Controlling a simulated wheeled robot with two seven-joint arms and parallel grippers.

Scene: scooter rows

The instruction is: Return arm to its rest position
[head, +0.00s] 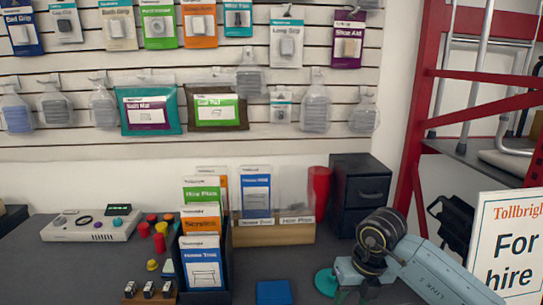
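My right arm comes in from the lower right, with a pale blue link and a dark ringed joint. Its lower end, my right gripper (354,292), is over the dark counter (245,291) at the bottom edge of the picture. The fingertips are cut off or hidden, so I cannot tell whether it is open or holds anything. A teal round thing (325,283) lies just left of it; I cannot tell whether they touch. My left arm and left gripper are not in view.
A leaflet rack (204,270), a wooden leaflet holder (272,235) and a black drawer unit (360,190) stand on the counter. A blue block (273,292) lies in front. A hire sign (508,245) and red shelving (415,130) are at right. A console (92,225) sits at left.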

